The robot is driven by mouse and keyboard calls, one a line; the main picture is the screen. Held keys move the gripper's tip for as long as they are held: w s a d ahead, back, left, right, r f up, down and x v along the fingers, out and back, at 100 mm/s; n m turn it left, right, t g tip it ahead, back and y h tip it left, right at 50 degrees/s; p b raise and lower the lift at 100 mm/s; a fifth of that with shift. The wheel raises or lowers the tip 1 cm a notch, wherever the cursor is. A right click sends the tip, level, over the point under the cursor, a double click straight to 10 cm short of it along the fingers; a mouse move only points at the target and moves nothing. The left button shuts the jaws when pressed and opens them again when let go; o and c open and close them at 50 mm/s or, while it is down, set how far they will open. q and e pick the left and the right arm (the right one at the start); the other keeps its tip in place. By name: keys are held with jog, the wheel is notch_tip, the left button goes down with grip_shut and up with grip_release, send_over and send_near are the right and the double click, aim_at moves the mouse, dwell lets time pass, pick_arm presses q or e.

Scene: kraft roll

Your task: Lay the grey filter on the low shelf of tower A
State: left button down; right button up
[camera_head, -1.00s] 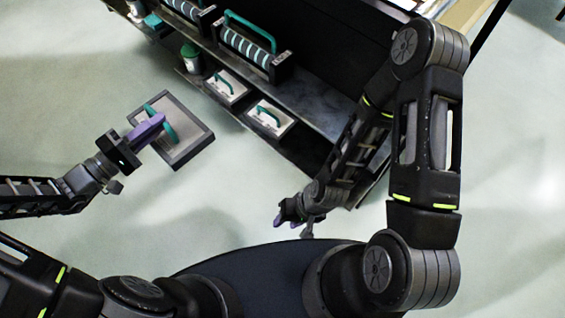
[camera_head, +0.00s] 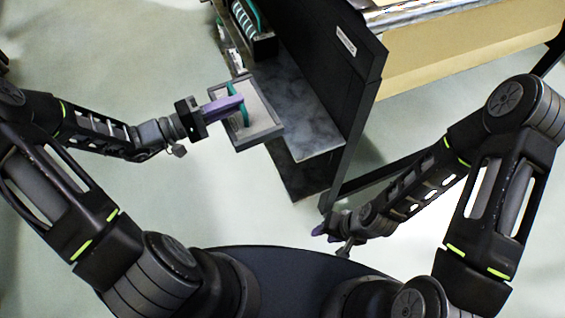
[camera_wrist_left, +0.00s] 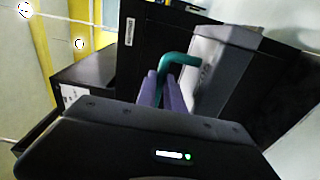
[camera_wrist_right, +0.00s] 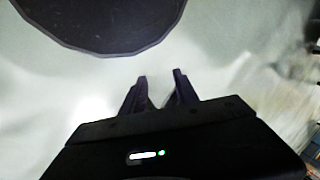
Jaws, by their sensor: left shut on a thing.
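The grey filter (camera_head: 262,124), a flat square with a dark frame and a green handle (camera_head: 245,114), hangs in my left gripper (camera_head: 236,104). The purple fingers are shut on the handle. In the left wrist view the filter (camera_wrist_left: 220,62) is seen edge-on beyond the fingers. In the head view it overlaps the left edge of the shelf unit; I cannot tell its height against the shelves. An upper grey shelf board (camera_head: 312,128) and a lower dark one (camera_head: 302,182) show there. No tower letter is readable. My right gripper (camera_head: 325,230) is empty, its fingers apart.
A black side panel (camera_head: 346,90) with a white label closes the unit's right side. A striped roller with a green handle (camera_head: 240,22) stands on the unit further back. The floor in front is clear.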

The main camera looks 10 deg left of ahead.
pick_arm(q)
jog(key=shift+a, duration=0.1)
